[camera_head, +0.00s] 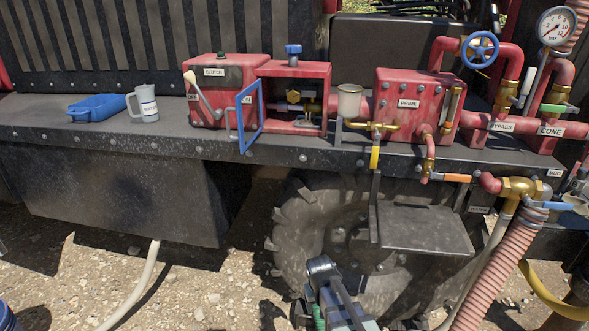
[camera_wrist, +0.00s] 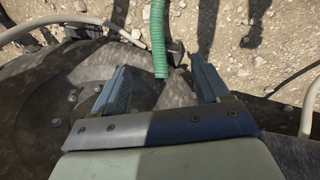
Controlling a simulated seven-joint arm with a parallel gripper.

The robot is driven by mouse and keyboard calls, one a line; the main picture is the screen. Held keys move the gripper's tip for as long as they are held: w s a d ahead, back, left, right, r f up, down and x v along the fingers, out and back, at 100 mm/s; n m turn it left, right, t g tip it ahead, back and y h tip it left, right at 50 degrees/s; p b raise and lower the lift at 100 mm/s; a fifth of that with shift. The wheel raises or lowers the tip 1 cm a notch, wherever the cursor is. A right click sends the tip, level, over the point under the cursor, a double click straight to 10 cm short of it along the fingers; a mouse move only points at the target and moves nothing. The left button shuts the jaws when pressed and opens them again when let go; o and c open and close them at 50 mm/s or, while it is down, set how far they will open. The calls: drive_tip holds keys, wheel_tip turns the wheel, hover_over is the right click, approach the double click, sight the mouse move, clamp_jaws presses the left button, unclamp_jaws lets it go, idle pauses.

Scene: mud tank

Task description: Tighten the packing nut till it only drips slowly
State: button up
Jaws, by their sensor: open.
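A red open-fronted box (camera_head: 262,98) stands on the dark shelf in the head view. Inside it are brass fittings (camera_head: 293,96), which may include the packing nut; they are too small to tell apart. A blue knob (camera_head: 293,52) stands on top, and a blue-framed door (camera_head: 250,115) hangs open on its left. No drip can be made out. My gripper (camera_wrist: 160,66) is open and empty in the wrist view, its two fingers apart above the dark wheel and gravel. In the head view my arm's end shows low at the bottom centre, well below the shelf.
On the dark shelf (camera_head: 60,130) are a blue tray (camera_head: 97,107), a grey mug (camera_head: 145,104), a lever box (camera_head: 228,75) and a red PRIME tank (camera_head: 408,112). A metal step plate (camera_head: 425,230) juts out below. A green hose (camera_wrist: 158,38) hangs near my fingers.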

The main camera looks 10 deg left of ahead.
drive_tip(key=w+a+r+n+t, duration=0.1)
drive_tip(key=w+a+r+t, duration=0.1)
drive_tip(key=w+a+r, duration=0.4)
drive_tip(key=w+a+r+t, duration=0.15)
drive_tip(key=w+r, duration=0.25)
drive_tip(key=r, duration=0.5)
drive_tip(key=n+t, duration=1.3)
drive_tip(key=n, duration=0.2)
approach(294, 95)
drive_tip(key=shift+y, duration=0.4)
drive_tip(key=w, duration=1.3)
drive_tip(key=shift+f, duration=0.25)
drive_tip(key=shift+c, duration=0.4)
